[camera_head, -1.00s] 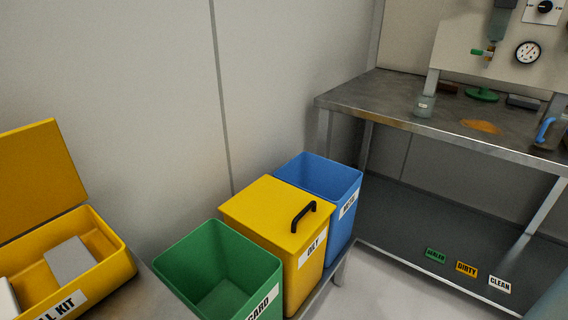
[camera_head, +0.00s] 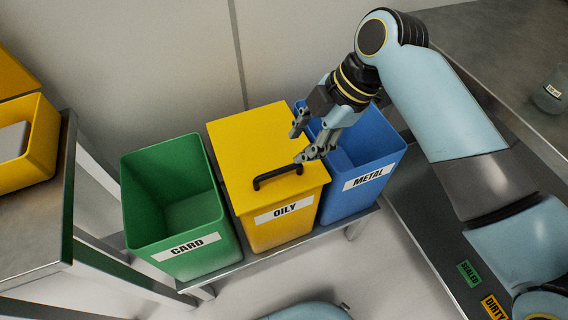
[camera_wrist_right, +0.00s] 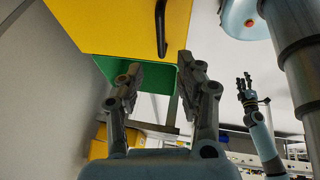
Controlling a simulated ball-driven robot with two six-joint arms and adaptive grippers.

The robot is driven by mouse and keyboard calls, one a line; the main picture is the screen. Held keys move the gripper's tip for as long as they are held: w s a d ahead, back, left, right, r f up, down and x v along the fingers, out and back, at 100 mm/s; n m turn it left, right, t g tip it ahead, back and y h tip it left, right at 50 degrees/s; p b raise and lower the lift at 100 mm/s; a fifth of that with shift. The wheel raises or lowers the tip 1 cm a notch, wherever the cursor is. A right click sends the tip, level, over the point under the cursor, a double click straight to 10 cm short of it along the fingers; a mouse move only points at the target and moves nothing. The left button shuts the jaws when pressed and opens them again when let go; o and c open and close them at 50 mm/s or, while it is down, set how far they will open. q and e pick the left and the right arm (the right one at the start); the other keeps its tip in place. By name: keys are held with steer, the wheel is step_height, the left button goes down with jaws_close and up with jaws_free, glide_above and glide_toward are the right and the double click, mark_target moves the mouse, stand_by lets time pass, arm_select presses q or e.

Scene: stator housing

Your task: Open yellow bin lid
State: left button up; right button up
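The yellow bin (camera_head: 280,226) labelled OILY stands between a green and a blue bin. Its flat yellow lid (camera_head: 245,140) is down, with a black bar handle (camera_head: 277,175) near the front edge. My right gripper (camera_head: 298,146) is open and empty above the lid's right side, behind and right of the handle, apart from it. In the right wrist view its spread fingers (camera_wrist_right: 158,72) show below the yellow bin (camera_wrist_right: 115,25) and handle (camera_wrist_right: 160,28). My left gripper (camera_wrist_right: 246,82) shows small there, fingers apart and empty, away from the bins.
The open green CARD bin (camera_head: 180,235) is on the left and the open blue METAL bin (camera_head: 345,203) on the right, both close against the yellow one. A metal bench (camera_head: 520,60) is at right. A yellow kit box (camera_head: 40,150) sits on a table at left.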

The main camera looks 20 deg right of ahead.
mark_target(278, 171)
steer(key=b+x, duration=0.1)
steer(key=x, duration=0.8)
steer(key=shift+a+f, duration=0.15)
steer(key=shift+c, duration=0.6)
jaws_close()
